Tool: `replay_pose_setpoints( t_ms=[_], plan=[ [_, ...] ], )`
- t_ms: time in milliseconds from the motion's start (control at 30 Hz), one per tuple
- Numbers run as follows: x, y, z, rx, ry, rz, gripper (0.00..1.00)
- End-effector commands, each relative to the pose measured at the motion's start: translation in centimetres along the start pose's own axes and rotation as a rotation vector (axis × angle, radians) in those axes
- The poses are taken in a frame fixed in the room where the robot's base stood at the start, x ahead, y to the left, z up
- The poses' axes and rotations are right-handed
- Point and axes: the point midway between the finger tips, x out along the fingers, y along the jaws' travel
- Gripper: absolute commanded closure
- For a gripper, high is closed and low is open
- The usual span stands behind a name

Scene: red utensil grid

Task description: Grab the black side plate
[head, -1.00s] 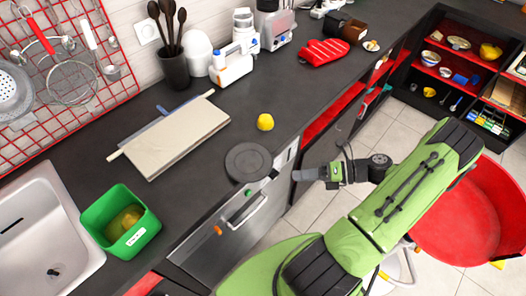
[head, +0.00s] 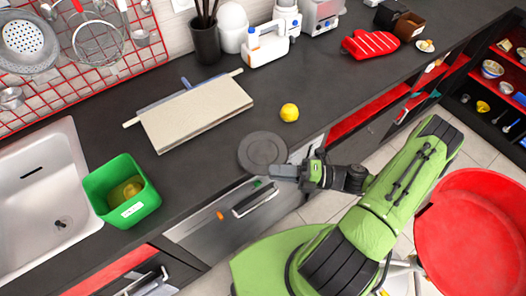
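The black side plate (head: 262,149) is a round dark grey disc. It lies on the dark countertop close to the front edge, above a metal appliance front. My gripper (head: 284,171) is at the plate's lower right rim, pointing left. Its tips overlap or nearly touch the rim in this view; I cannot tell whether the rim is between the fingers. The finger gap is too small to see.
A yellow lemon (head: 289,112) lies behind the plate to the right. A cutting board (head: 195,112) is to its left. A green bin (head: 121,190) stands by the white sink (head: 42,200). A red round table (head: 472,232) is at right.

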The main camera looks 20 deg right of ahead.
Motion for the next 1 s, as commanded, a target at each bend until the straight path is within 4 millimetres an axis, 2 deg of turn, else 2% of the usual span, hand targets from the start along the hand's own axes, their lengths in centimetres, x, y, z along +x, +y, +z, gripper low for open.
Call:
replay_pose_setpoints(
  t_ms=[100,233,433,567,1000],
  plan=[
    [2.5,-0.1,-0.3,0.002,0.006,0.003,0.81],
    [3.8,-0.1,-0.2,0.000,0.003,0.001,0.81],
    [3.9,-0.1,-0.1,-0.001,0.000,0.000,0.81],
    [3.9,-0.1,-0.1,-0.001,0.000,0.000,1.00],
    [3.8,0.4,-0.1,-0.003,0.000,0.001,1.00]
  ],
)
